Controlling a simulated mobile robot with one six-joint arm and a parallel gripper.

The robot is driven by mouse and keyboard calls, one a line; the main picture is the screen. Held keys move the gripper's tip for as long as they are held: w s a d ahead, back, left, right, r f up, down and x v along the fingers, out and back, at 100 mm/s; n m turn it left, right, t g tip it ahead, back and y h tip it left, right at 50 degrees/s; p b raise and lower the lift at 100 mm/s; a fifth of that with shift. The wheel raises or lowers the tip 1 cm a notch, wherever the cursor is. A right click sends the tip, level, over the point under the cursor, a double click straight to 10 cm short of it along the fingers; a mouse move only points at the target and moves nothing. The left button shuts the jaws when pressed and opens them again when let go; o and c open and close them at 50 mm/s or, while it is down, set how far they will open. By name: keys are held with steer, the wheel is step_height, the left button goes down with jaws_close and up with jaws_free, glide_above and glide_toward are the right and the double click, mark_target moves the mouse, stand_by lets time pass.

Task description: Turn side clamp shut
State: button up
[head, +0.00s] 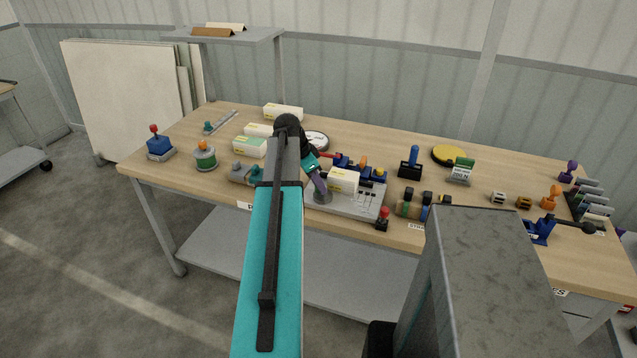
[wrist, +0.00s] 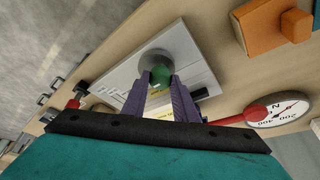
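A grey round piece with a green part in its middle (wrist: 160,74) sits at the edge of a pale fixture plate (wrist: 118,75) in the wrist view. I take it for the side clamp but cannot be sure. My gripper (wrist: 160,80) points down at it, a purple finger on either side of the green part. I cannot tell whether the fingers press on it. In the head view my gripper (head: 320,188) is at the plate's left end. The green part is hidden there; the grey round base (head: 322,198) shows below the fingertips.
A white box (head: 343,180) sits on the plate, close right of my fingers. A red lever (wrist: 238,121) and a dial gauge (wrist: 272,107) are close by. A blue block with an orange knob (head: 364,162) stands behind. A red-topped button (head: 383,218) stands at the plate's front right.

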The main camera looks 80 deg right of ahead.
steer(key=shift+n, duration=0.4)
steer(key=shift+a+n+h, duration=0.1)
steer(key=shift+n+h, duration=0.2)
steer(key=shift+n, duration=0.1)
steer(key=n, duration=0.2)
steer(key=n+t, duration=0.1)
steer(key=n, duration=0.1)
steer(key=n+t+h, duration=0.1)
steer(key=n, duration=0.1)
steer(key=shift+s+a+b, duration=0.15)
steer(key=shift+s+b, duration=0.1)
steer(key=shift+b, duration=0.15)
steer(key=n+t, duration=0.1)
steer(key=n, duration=0.1)
steer(key=n+t, duration=0.1)
steer(key=n, duration=0.2)
steer(key=shift+s, duration=0.2)
steer(key=shift+s+f+n+t, duration=0.1)
steer(key=shift+n+t, duration=0.4)
steer(key=shift+n, duration=0.85)
steer(key=shift+s+n+t, duration=0.1)
steer(key=shift+n+t, duration=0.4)
steer(key=shift+n, duration=0.85)
